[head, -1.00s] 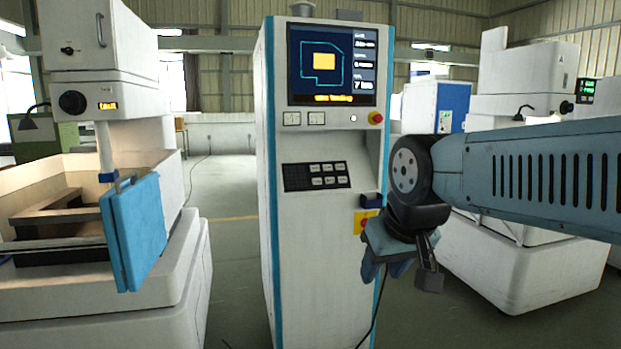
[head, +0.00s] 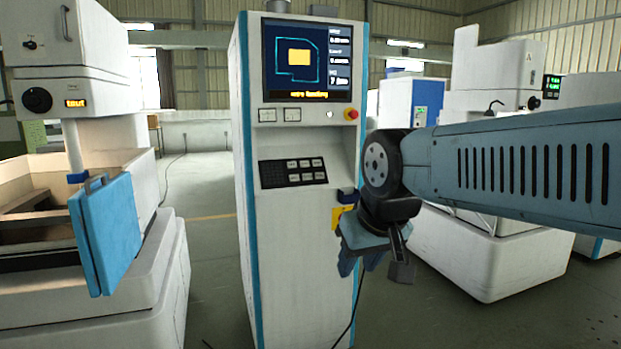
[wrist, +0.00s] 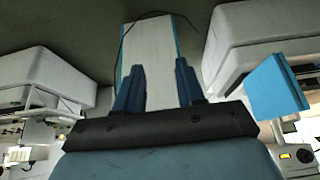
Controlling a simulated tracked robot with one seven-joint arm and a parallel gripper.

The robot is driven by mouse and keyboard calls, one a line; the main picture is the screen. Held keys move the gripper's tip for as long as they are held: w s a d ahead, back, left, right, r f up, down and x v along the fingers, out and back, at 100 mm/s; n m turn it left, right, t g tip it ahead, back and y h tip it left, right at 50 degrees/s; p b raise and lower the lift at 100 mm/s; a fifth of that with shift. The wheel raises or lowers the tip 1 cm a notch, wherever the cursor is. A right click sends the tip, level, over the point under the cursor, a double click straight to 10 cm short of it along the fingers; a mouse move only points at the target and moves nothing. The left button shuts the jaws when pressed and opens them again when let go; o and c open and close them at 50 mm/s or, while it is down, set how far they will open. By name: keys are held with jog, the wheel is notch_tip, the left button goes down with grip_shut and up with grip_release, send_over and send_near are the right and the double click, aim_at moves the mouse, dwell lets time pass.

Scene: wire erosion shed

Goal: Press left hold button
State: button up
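The control cabinet (head: 297,240) stands upright in the middle of the head view, white with blue edges. Under its screen (head: 305,60) are two small pale square buttons, the left one (head: 267,115) and the right one (head: 292,114); their labels are too small to read. My gripper (head: 359,266) hangs fingers-down by the cabinet's lower right side, well below these buttons, and holds nothing. In the wrist view its two blue fingers (wrist: 159,84) are apart, with the white cabinet (wrist: 150,45) showing beyond them. The square buttons cannot be made out in the wrist view.
A black keypad (head: 292,172) sits lower on the cabinet, and a red knob (head: 351,114) is right of the square buttons. A white machine with a blue door panel (head: 108,232) stands left, another white machine (head: 470,245) right. Open floor (head: 210,260) lies left of the cabinet.

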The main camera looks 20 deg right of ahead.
grip_shut()
dwell(1.5)
